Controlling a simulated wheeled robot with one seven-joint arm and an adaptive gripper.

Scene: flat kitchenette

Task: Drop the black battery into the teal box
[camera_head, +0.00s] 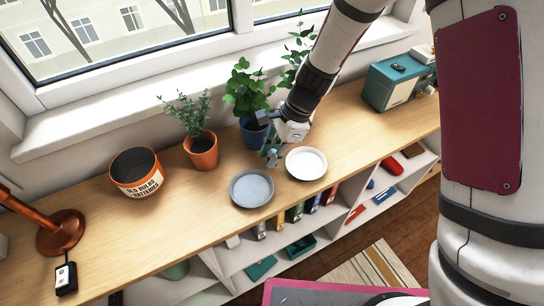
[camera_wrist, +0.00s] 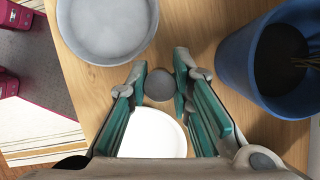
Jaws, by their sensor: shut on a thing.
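My gripper (camera_head: 270,154) is over the wooden counter, beside the blue plant pot and between the two plates. In the wrist view its teal fingers (camera_wrist: 160,84) are shut on a small round grey thing (camera_wrist: 159,85), seen end-on; I cannot tell from its look whether it is the black battery. An open teal box (camera_head: 302,247) sits on the shelf below the counter. A larger teal case with a pale front (camera_head: 392,88) stands at the counter's right end, with a small black thing (camera_head: 398,68) on top.
A grey-blue plate (camera_head: 251,188) and a white plate (camera_head: 306,163) lie near the gripper. The blue pot (camera_wrist: 238,60) is close on its right in the wrist view. An orange pot labelled for old bulbs and batteries (camera_head: 137,176) and a small plant (camera_head: 203,150) stand left.

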